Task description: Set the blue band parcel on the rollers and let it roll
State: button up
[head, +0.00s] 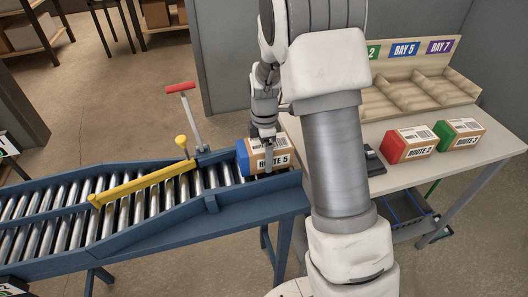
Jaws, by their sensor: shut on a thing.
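The blue band parcel (266,157) is a brown box with a blue end and a label reading ROUTE 5. It is at the upper right end of the roller conveyor (230,184), over the blue frame. My gripper (267,138) points down from above and is shut on the parcel. I cannot tell whether the parcel touches the rollers. A yellow bar (145,183) with a knob lies across the conveyor, to the left of the parcel.
A red-handled lever (187,105) stands behind the conveyor. On the table (454,175) at right are a red parcel (405,144), a green parcel (458,134) and a wooden bay rack (420,95). My arm hides part of the table. Shelves with boxes stand at the back left.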

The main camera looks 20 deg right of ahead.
jog(key=o, duration=1.5)
jog(key=shift+c, duration=0.2)
jog(key=shift+r, duration=0.1)
